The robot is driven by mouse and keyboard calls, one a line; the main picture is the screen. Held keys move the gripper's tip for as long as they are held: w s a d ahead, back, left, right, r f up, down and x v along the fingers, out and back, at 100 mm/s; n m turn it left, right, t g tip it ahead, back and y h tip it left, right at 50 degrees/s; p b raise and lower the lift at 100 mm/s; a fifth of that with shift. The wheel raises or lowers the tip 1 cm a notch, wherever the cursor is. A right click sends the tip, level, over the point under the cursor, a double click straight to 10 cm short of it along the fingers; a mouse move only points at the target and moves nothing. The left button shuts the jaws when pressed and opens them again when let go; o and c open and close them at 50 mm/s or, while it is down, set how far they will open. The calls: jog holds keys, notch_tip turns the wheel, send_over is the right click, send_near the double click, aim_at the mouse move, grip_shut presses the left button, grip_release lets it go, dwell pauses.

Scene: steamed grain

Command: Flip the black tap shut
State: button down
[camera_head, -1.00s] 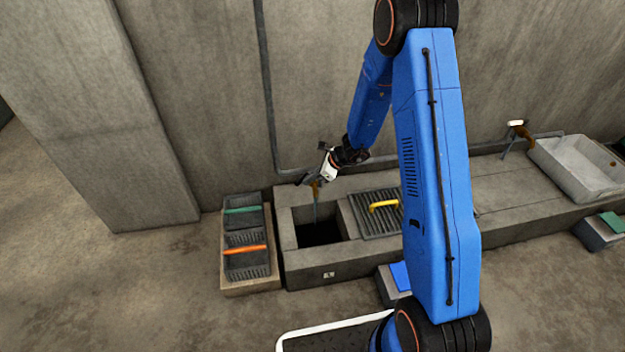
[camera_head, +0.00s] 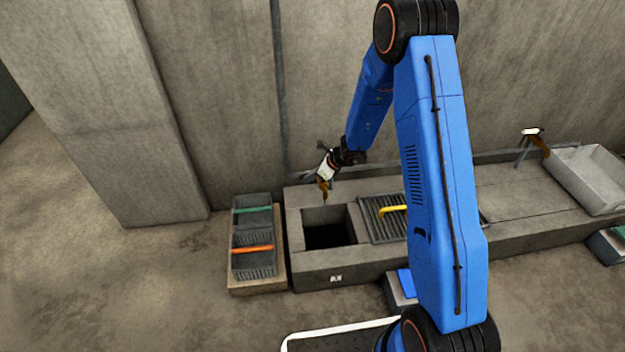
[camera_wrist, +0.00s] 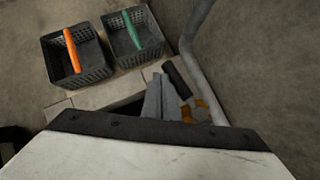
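The tap (camera_head: 323,185) has a brass body and stands at the wall behind the open basin of the concrete trough. Its black handle (camera_wrist: 177,80) shows in the wrist view, with brass parts (camera_wrist: 196,109) below it. A thin pale line hangs below the spout in the head view. My gripper (camera_wrist: 157,95) shows as two grey fingers that look close together, with nothing seen between them. They are just left of the black handle in the wrist view; I cannot tell whether they touch it. In the head view my gripper's end is at the tap and partly hides it.
Crates with a green handle (camera_head: 252,210) and an orange handle (camera_head: 252,249) stand left of the trough (camera_head: 370,268). A grate with a yellow handle (camera_head: 393,209) lies on it. Another tap (camera_head: 533,138) and a pale basin (camera_head: 598,178) are at right. A pipe (camera_head: 281,90) runs down the wall.

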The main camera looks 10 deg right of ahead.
jog(key=shift+w+a, duration=0.25)
jog(key=shift+w, duration=0.15)
dwell(0.4)
